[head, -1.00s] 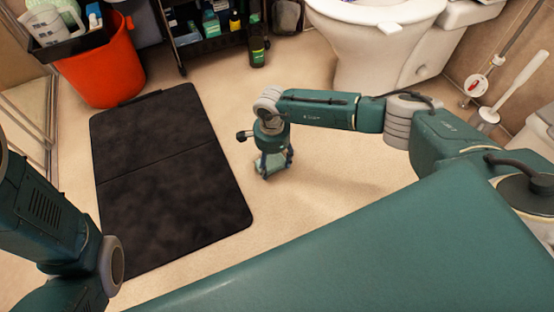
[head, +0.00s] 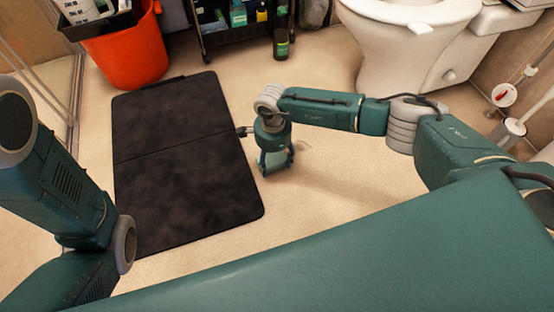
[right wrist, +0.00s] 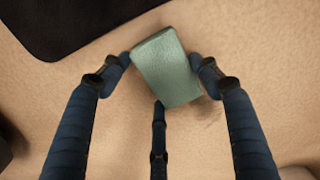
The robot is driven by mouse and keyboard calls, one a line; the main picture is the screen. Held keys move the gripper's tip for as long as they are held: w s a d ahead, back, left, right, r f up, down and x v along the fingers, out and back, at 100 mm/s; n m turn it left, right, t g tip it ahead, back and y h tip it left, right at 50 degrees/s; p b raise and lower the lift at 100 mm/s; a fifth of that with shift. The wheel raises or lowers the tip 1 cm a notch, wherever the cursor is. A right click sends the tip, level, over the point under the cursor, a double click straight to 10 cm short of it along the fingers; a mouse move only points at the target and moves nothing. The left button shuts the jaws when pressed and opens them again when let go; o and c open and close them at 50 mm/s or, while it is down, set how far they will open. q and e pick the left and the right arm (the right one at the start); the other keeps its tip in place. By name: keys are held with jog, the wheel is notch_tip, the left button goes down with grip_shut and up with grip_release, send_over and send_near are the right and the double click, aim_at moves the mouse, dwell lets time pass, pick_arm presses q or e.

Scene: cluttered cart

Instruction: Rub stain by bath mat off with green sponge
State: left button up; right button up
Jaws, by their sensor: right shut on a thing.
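My right gripper (head: 270,166) points down at the floor just right of the black bath mat (head: 180,150). In the right wrist view its fingers (right wrist: 164,75) are shut on the green sponge (right wrist: 166,72), a pale green block held tilted. I cannot tell whether the sponge touches the floor. In the head view the gripper mostly hides the sponge. A faint darker smudge, likely the stain (right wrist: 210,114), shows on the floor beside the sponge's lower right. A faint mark also shows right of the gripper in the head view (head: 303,147). My left gripper is out of view.
An orange bucket (head: 133,55) stands beyond the mat, with a dark shelf cart (head: 245,40) and a green bottle (head: 281,42) beside it. The toilet (head: 395,60) and a brush (head: 512,130) are at the right. Bare floor lies between mat and toilet.

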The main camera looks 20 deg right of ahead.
aim_at(280, 155)
jog(key=shift+w+b, duration=0.55)
jog(key=shift+w, duration=0.3)
jog(key=shift+d+r+p, duration=0.1)
jog(key=shift+d+p, duration=0.2)
jog(key=shift+d, duration=1)
jog(key=shift+d+f, duration=0.15)
jog(key=shift+d, duration=1.25)
jog(key=shift+d+f, duration=0.1)
jog(key=shift+d, duration=1.25)
jog(key=shift+w+d+r, duration=0.1)
jog(key=shift+d+r, duration=0.05)
jog(key=shift+d, duration=2.35)
jog(key=shift+w+d, duration=0.1)
jog(key=shift+d, duration=1.1)
